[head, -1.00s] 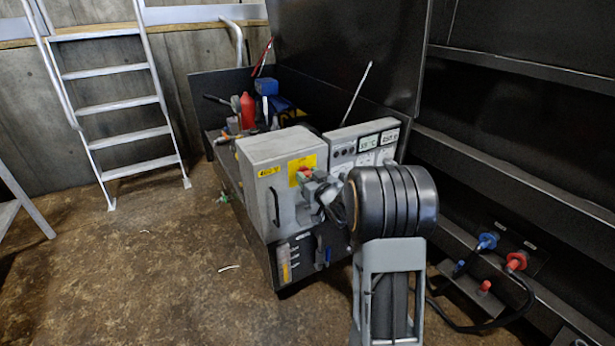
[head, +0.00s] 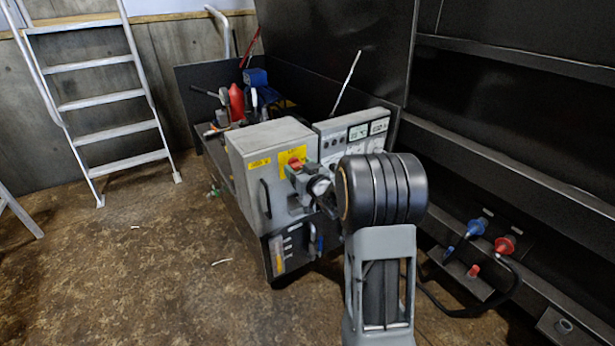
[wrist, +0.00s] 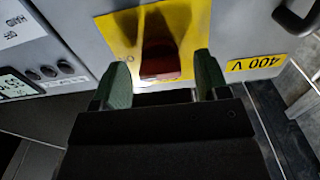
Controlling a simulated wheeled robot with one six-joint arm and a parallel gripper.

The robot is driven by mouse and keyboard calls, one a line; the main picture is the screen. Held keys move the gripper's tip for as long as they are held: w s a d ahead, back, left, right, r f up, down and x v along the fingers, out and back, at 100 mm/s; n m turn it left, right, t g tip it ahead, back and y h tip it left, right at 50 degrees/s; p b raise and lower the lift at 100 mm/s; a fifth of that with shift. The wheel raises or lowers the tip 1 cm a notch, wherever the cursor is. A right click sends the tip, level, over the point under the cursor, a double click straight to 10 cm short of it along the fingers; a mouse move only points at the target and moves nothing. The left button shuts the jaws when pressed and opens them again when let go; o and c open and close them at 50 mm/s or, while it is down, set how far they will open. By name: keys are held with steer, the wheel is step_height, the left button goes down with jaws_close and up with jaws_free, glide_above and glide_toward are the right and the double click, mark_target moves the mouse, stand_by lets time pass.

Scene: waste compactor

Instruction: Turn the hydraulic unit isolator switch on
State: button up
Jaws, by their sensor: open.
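The isolator switch is a red handle on a yellow plate (head: 287,158) on the front of a grey electrical cabinet (head: 262,142). In the wrist view the red handle (wrist: 160,62) sits on the yellow plate, between and just beyond the two green fingertips. My gripper (wrist: 161,80) is open, with one finger to each side of the handle; contact is not visible. In the head view my gripper (head: 297,172) is at the plate, and my arm comes in from the right. The handle's lower part and exact angle are hard to make out.
A panel with displays (head: 358,135) stands right of the cabinet. A yellow 400 V label (wrist: 256,63) and a black cabinet handle (wrist: 298,18) are close to my gripper. Blue and red hose couplings (head: 490,235) are at the right. The floor at left is open.

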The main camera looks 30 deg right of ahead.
steer(key=s+d+p, duration=0.1)
steer(key=s, duration=1.2)
steer(key=shift+d+p, duration=0.25)
steer(key=shift+p, duration=0.15)
steer(key=shift+s, duration=0.1)
steer(key=s+a+r+m+g+h+p, duration=0.1)
steer(key=a+r+g+h+p, duration=0.15)
steer(key=r+p, duration=0.5)
steer(key=s+a+r+m+g+h+p, duration=0.1)
steer(key=r+g+h+p, duration=0.1)
steer(key=r+g+p, duration=0.4)
steer(key=s+a+r+g+y+p, duration=0.2)
steer(key=s+a+r+g+p, duration=0.3)
steer(key=s+a+r+p, duration=0.5)
steer(key=s+r+p, duration=0.1)
steer(key=s+r, duration=0.1)
steer(key=s, duration=0.2)
steer(key=shift+s+a+r+n+p, duration=0.2)
steer(key=shift+a+r+n+p, duration=0.1)
steer(key=shift+n+p, duration=0.1)
steer(key=shift+g, duration=0.25)
